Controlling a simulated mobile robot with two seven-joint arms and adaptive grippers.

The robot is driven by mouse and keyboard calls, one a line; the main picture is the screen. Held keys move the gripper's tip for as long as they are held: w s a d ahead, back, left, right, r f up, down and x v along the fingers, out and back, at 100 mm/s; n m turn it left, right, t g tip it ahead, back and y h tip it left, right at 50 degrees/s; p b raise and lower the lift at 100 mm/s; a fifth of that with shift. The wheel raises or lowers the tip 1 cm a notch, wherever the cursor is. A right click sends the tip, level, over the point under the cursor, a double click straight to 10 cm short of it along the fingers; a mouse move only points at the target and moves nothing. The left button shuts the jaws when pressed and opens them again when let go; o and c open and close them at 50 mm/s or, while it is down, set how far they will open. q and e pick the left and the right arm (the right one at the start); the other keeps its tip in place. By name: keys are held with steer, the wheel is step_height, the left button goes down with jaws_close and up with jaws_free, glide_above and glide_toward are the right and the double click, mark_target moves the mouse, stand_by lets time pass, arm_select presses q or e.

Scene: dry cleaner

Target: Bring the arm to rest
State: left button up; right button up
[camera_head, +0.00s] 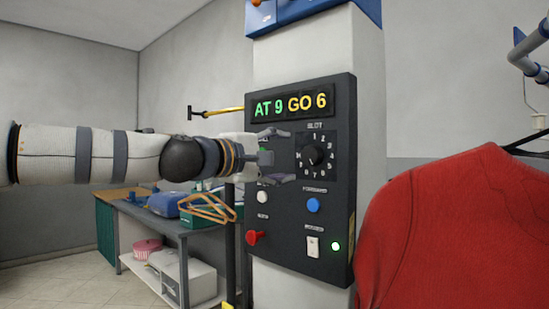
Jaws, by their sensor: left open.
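My left arm (95,155) reaches in from the left at mid height. My left gripper (275,157) is open, with its fingers spread one above the other in front of the black control panel (290,225). It looks empty, and I cannot tell whether the fingertips touch the panel. The slot dial (314,155) is just to the right of the fingertips. The panel display (290,104) reads "AT 9 GO 6". My right gripper is not in view.
A blue button (313,205), a red knob (255,237), a white switch (312,246) and a lit green lamp (336,246) are on the panel. A red garment (455,230) hangs close at right. A workbench (155,218) with several items stands behind at left.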

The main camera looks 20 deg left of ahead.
arm_select(q)
steer(key=shift+v, duration=1.35)
steer(key=shift+f, duration=0.1)
